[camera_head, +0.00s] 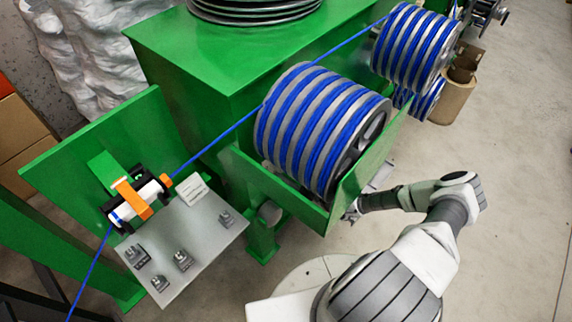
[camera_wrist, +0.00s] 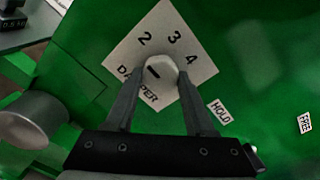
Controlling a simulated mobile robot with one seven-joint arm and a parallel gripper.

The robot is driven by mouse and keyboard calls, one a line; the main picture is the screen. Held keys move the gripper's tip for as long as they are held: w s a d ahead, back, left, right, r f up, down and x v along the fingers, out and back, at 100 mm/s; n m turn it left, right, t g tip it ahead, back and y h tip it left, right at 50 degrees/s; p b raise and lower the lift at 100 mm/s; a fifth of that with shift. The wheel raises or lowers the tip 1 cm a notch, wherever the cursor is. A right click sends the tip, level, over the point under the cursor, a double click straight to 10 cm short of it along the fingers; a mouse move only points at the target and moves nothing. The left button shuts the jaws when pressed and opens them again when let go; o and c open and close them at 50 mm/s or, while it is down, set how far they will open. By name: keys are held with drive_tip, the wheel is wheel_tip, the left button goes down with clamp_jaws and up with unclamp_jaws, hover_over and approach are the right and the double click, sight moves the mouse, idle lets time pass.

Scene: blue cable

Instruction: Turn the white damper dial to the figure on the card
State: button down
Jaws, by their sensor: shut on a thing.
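The white damper dial (camera_wrist: 161,68) sits on a pale square plate (camera_wrist: 125,50) marked DAMPER, with figures 2, 3 and 4 showing around it. A short dark mark lies slantwise on the dial's face; I cannot tell which figure it points to. My gripper (camera_wrist: 163,78) is shut on the dial, one finger on each side. In the head view my gripper (camera_head: 352,213) is by the green frame below the big blue-striped drum, and the dial is hidden there. A small white card (camera_head: 193,190) stands on the grey shelf; its writing is too small to read.
Labels HOLD (camera_wrist: 220,111) and FREE (camera_wrist: 304,123) are on the green panel. A grey cylinder (camera_wrist: 34,120) sticks out at left. The blue-striped drum (camera_head: 310,125) is close above my gripper. The grey shelf (camera_head: 205,235) holds several small weights. Floor at right is clear.

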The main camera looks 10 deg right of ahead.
drive_tip(key=shift+r+n+p, duration=0.1)
drive_tip(key=shift+n+p, duration=0.9)
drive_tip(key=shift+n, duration=0.5)
drive_tip(key=shift+c, duration=1.3)
unclamp_jaws()
drive_tip(key=shift+d, duration=0.1)
drive_tip(key=b+v, duration=0.1)
drive_tip(key=v, duration=1.6)
drive_tip(key=shift+s, duration=0.2)
